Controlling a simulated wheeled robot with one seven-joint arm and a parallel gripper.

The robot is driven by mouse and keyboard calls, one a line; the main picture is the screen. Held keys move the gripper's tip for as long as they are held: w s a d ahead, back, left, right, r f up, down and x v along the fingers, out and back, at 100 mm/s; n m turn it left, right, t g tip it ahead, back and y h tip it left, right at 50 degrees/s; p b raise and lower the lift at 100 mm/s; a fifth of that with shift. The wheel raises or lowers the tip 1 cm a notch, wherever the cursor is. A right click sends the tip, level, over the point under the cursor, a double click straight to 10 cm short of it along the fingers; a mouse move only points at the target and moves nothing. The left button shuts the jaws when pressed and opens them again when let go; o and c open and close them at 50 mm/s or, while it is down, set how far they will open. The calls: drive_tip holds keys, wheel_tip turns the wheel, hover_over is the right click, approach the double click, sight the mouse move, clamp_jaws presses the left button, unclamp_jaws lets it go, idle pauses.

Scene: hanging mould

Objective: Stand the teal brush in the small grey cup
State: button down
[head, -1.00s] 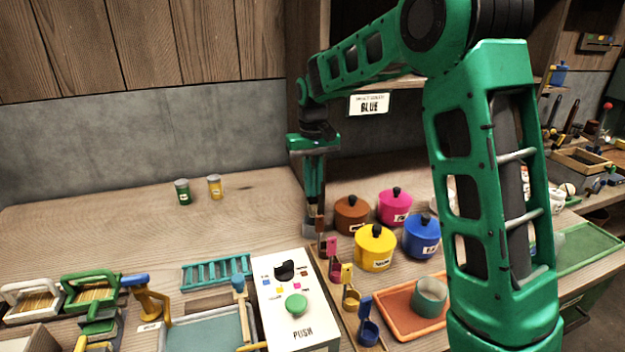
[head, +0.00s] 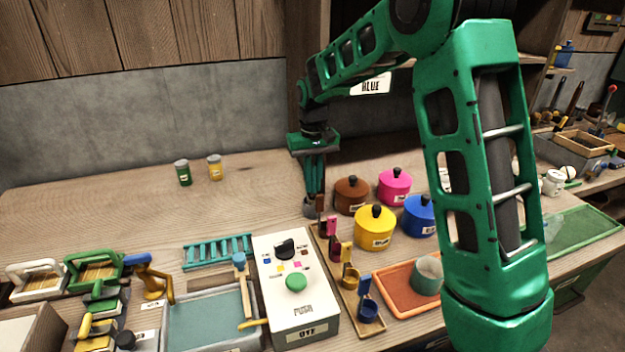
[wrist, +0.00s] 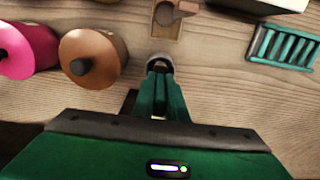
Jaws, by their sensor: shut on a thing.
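The small grey cup (head: 309,208) stands on the wooden bench, left of the brown pot. Its grey rim also shows in the wrist view (wrist: 161,59), around the fingertips. My gripper (head: 314,190) points straight down over the cup, its green fingers close together, tips at or just inside the rim. In the wrist view my gripper (wrist: 160,80) is shut. What it holds seems to be the teal brush, which is almost wholly hidden between the like-coloured fingers. I cannot tell how deep its lower end sits in the cup.
The brown pot (head: 351,196) and pink pot (head: 394,187) are close right of the cup. A scoop rack (head: 345,300) lies in front, beside a white button box (head: 290,260). A larger grey-green cup (head: 427,277) stands on an orange tray (head: 395,292). The bench behind left is mostly clear.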

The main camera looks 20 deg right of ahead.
drive_tip(key=c, duration=1.7)
unclamp_jaws()
wheel_tip(320, 180, up, 11)
drive_tip(key=shift+f, duration=0.15)
